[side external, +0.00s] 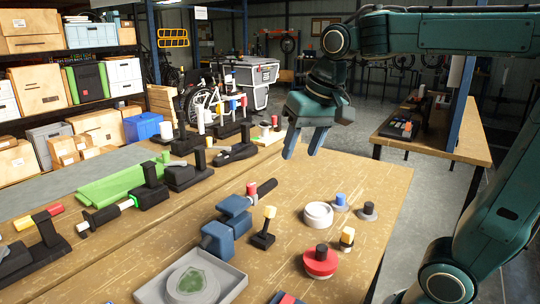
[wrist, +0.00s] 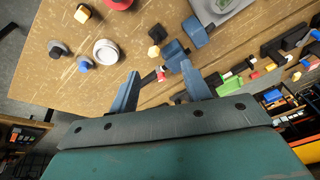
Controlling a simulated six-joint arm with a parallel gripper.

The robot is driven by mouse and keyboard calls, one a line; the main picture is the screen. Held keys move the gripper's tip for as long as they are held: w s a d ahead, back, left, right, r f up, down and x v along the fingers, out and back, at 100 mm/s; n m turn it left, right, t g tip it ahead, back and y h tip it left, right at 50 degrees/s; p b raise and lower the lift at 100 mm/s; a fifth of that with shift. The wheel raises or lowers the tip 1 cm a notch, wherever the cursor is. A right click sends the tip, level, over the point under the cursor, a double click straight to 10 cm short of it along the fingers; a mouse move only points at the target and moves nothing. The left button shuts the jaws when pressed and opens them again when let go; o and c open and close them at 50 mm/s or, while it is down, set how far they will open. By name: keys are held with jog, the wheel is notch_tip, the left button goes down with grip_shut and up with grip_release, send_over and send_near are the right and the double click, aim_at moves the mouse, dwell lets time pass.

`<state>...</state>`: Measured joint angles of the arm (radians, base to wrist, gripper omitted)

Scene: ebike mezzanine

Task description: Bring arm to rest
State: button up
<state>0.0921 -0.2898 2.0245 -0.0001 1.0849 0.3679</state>
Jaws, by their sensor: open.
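My gripper (side external: 305,142) hangs above the far part of the wooden workbench (side external: 385,190), its two blue fingers pointing down. The fingers are spread and nothing is between them. In the wrist view my gripper (wrist: 163,85) shows its two blue fingers well apart, with the bench top beyond them. My green arm reaches in from the right side in the side external view. No object touches the fingers.
On the bench are a blue vise (side external: 232,215), a grey tray (side external: 235,285), a red round part (side external: 320,262), a white round part (side external: 318,214) and several small pegged pieces. Black tool holders line the left. A second bench (side external: 460,140) stands behind at right.

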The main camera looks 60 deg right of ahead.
jog(key=s+a+f+n+t, duration=0.2)
jog(key=s+f+n, duration=0.3)
jog(key=s, duration=0.7)
jog(key=shift+a+f, duration=0.4)
jog(key=shift+f, duration=0.25)
jog(key=shift+c, duration=0.2)
